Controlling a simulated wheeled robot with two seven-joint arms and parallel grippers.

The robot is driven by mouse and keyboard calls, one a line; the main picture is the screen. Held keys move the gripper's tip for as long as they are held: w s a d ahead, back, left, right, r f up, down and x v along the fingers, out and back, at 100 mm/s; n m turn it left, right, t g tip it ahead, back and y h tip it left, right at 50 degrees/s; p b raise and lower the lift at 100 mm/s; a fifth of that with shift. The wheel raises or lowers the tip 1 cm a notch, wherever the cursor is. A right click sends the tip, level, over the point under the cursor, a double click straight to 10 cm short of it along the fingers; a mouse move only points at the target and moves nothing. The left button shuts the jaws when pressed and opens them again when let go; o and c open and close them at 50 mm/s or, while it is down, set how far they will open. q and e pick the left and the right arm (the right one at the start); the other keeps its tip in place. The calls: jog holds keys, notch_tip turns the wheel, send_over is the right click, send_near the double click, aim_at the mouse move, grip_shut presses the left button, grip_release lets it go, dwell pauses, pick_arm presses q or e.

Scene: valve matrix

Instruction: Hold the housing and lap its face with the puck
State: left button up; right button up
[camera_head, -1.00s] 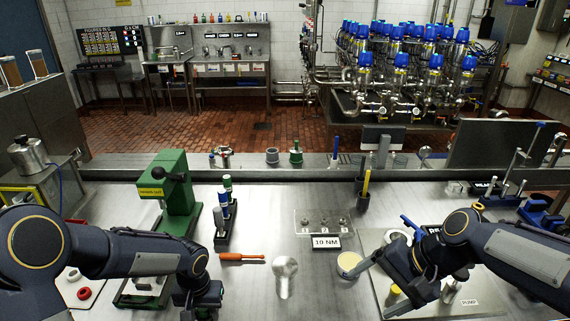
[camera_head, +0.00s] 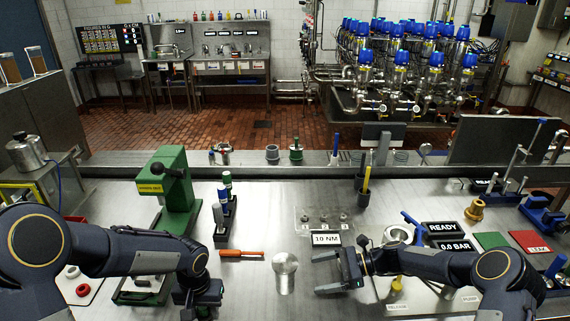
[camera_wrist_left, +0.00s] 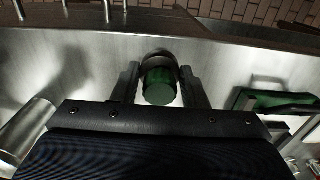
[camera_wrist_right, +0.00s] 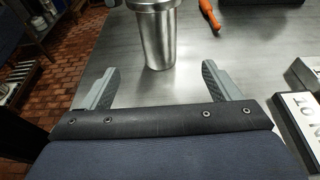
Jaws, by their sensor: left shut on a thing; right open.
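A silver metal cylinder with a wider top (camera_head: 285,265), which looks like the housing, stands upright on the bench between my grippers. It also shows in the right wrist view (camera_wrist_right: 158,38), ahead of the fingers. My right gripper (camera_head: 318,273) is open and empty to its right, fingers pointing at it, not touching. My left gripper (camera_head: 205,298) is left of the cylinder, low over the bench. In the left wrist view its fingers (camera_wrist_left: 160,72) are shut on a green round piece (camera_wrist_left: 159,86), perhaps the puck; the head view hides this piece.
An orange-handled tool (camera_head: 241,253) lies behind and left of the cylinder. A "10 NM" sign (camera_head: 326,240) stands behind my right gripper. A green press (camera_head: 172,190) and a rack of bottles (camera_head: 226,215) stand at left. The bench just around the cylinder is clear.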

aim_at(293, 279)
pick_arm(q)
jog(key=shift+r, duration=0.15)
pick_arm(e)
jog(key=x, duration=0.5)
jog(key=shift+a, duration=0.25)
pick_arm(q)
jog(key=shift+f+b, duration=0.65)
jog(key=shift+f, duration=0.15)
pick_arm(e)
jog(key=x, duration=0.3)
jog(key=shift+f, duration=0.2)
pick_arm(q)
jog(key=shift+f, duration=0.15)
pick_arm(e)
jog(key=shift+a+f, duration=0.1)
jog(key=shift+a, duration=0.5)
jog(key=c, duration=1.1)
